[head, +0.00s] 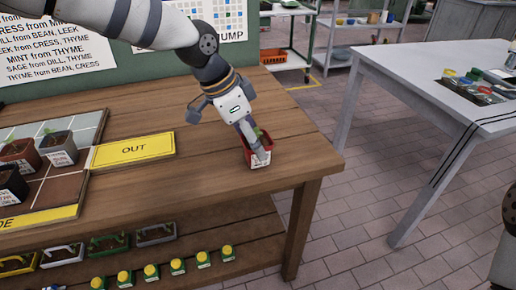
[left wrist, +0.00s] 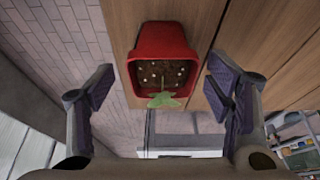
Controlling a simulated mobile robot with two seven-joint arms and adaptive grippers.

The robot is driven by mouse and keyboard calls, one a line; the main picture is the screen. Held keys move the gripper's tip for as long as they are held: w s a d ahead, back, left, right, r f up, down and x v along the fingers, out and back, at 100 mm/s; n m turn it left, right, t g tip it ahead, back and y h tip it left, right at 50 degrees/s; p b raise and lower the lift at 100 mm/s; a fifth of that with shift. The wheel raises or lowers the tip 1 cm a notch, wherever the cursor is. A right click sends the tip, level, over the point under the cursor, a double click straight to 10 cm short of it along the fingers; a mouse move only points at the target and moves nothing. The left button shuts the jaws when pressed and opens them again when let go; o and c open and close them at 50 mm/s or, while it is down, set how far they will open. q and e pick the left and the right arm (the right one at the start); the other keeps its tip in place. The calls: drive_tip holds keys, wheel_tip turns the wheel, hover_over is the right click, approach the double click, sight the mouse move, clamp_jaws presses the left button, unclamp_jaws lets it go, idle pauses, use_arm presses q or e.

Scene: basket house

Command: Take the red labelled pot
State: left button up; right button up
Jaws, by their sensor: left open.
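The red pot (head: 257,150) stands on the wooden bench near its right end. It has a white label on its front side and a small green seedling in it. In the left wrist view the red pot (left wrist: 163,50) shows its soil and green leaves between the two fingers. My left gripper (head: 240,120) is at the pot from above and behind. Its fingers (left wrist: 165,92) are spread open on either side of the pot, with a gap to each side. My right gripper is not in view.
A yellow OUT sign (head: 133,150) lies left of the pot. Several other potted seedlings (head: 57,148) stand on a gridded tray (head: 90,128) further left. A grey table (head: 415,72) stands to the right across a gap of tiled floor. Several yellow-capped bottles (head: 177,266) stand on the lower shelf.

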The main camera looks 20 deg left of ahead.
use_arm(q)
drive_tip(key=x, duration=0.3)
drive_tip(key=shift+a+f, duration=0.15)
drive_tip(key=shift+f, duration=0.15)
drive_tip(key=shift+w+f, duration=0.15)
drive_tip(key=shift+f, duration=0.1)
drive_tip(key=shift+r, duration=0.15)
drive_tip(key=c, duration=1.7)
